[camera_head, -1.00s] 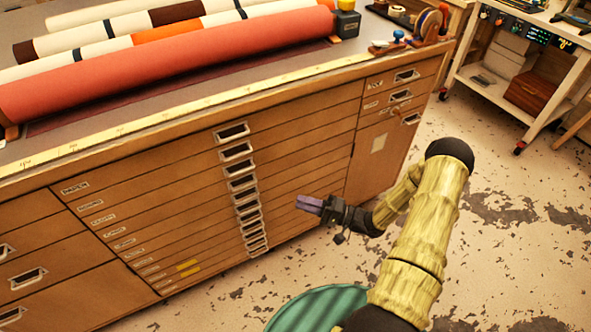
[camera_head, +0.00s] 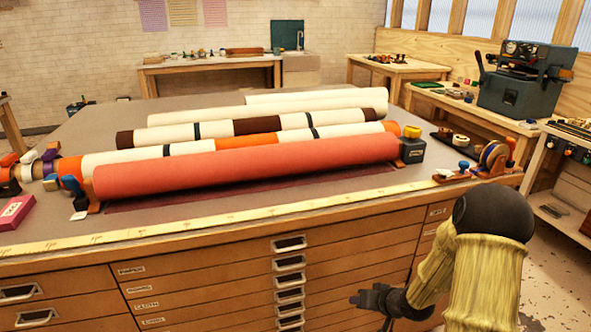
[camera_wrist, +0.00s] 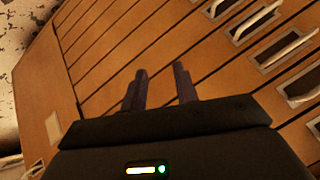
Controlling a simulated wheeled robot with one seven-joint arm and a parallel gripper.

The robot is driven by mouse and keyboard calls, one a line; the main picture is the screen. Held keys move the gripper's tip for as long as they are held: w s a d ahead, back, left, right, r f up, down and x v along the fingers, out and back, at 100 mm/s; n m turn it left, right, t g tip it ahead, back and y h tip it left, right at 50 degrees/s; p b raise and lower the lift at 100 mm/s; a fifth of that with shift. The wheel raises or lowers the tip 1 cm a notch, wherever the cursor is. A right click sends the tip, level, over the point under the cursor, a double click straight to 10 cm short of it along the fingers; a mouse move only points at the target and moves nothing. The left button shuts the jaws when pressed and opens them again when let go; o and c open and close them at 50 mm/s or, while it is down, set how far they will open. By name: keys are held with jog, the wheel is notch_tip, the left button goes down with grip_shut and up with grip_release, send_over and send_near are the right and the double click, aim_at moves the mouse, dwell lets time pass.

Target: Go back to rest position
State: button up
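My gripper (camera_head: 360,298) hangs low in front of the wooden drawer cabinet (camera_head: 200,290), below its worktop and apart from the rolls. In the wrist view, its two dark fingers (camera_wrist: 161,78) stand apart with nothing between them, pointing towards the drawer fronts (camera_wrist: 150,40). A big red roll (camera_head: 250,168) lies along the front of the worktop. Behind it lie a white and orange roll (camera_head: 246,142), a white and dark brown roll (camera_head: 215,130) and plain cream rolls (camera_head: 220,113).
A dark block with a yellow top (camera_head: 411,150) stands at the red roll's right end. A tape dispenser (camera_head: 492,158) sits at the worktop's right corner. Tapes and small tools (camera_head: 45,165) crowd its left end. A side bench (camera_head: 460,105) with a green machine (camera_head: 525,85) stands at right.

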jog(key=s+a+r+g+h, duration=0.2)
jog(key=s+r, duration=0.5)
jog(key=s, duration=0.2)
jog(key=s+a+r+g+h, duration=0.1)
jog(key=s+r+g+h, duration=0.15)
jog(key=s+r, duration=0.6)
jog(key=w+p+v, duration=0.1)
jog(key=p+v, duration=1)
jog(key=p, duration=0.1)
jog(key=w+r+p+v, duration=0.1)
jog(key=w+p+v, duration=0.1)
jog(key=p+v, duration=1)
jog(key=shift+w+a+n+p, duration=0.2)
jog(key=shift+w+n+p, duration=0.15)
jog(key=shift+p, duration=0.1)
jog(key=shift+f, duration=0.25)
